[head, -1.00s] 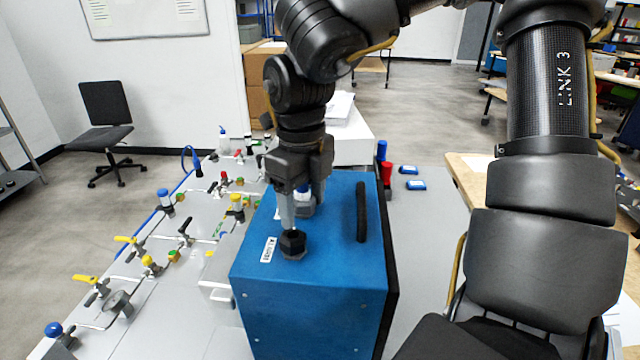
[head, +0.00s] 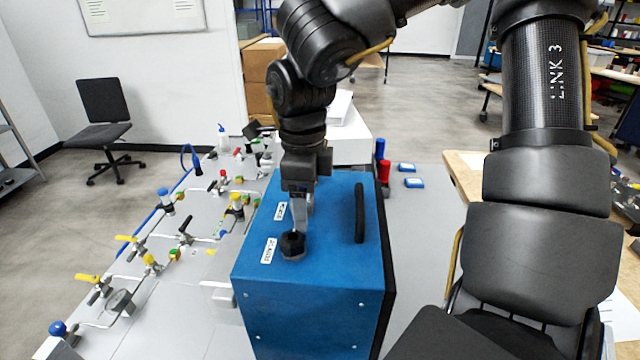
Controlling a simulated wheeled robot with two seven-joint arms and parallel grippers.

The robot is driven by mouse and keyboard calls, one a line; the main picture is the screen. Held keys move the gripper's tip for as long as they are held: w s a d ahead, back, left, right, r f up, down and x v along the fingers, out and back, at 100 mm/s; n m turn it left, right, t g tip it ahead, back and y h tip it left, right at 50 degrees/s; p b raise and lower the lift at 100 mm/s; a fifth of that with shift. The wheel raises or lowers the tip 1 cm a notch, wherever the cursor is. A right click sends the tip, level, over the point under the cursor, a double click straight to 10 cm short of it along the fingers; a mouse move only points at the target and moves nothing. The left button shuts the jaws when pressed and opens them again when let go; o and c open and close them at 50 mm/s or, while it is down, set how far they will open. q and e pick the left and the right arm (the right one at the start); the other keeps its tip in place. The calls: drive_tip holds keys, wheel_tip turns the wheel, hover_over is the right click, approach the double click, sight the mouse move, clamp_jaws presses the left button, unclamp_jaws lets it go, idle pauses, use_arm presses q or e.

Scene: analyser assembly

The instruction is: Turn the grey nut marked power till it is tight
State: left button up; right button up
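A blue box (head: 315,270) with a black handle (head: 360,213) on top stands on the grey table. A black hexagonal nut (head: 292,245) sits on its top near the front left, beside a white label (head: 268,250) too small to read. My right gripper (head: 299,216) points straight down over the box top, just behind the black nut. Its pale fingers overlap in this view, and a second white label (head: 281,211) shows beside them. I cannot make out a grey nut; the fingers cover that spot, so their grip is unclear. My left gripper is not in view.
A board of pipes and valves with yellow levers (head: 88,279) lies left of the box. A red cylinder (head: 384,172) and small blue-and-white pieces (head: 413,183) are behind it to the right. The grey table right of the box is mostly clear.

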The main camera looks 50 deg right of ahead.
drive_tip(key=n, duration=0.3)
drive_tip(key=shift+w+d+r+p, duration=0.1)
drive_tip(key=shift+d+p, duration=0.1)
drive_tip(key=shift+p, duration=0.1)
drive_tip(key=n, duration=0.3)
drive_tip(key=shift+d+n+p, duration=0.25)
drive_tip(key=shift+n+p, duration=0.05)
drive_tip(key=shift+p, duration=0.05)
drive_tip(key=n, duration=0.5)
drive_tip(key=shift+d+p, duration=0.4)
drive_tip(key=n, duration=0.4)
drive_tip(key=shift+w+d+n+p, duration=0.15)
drive_tip(key=shift+d+n+p, duration=0.15)
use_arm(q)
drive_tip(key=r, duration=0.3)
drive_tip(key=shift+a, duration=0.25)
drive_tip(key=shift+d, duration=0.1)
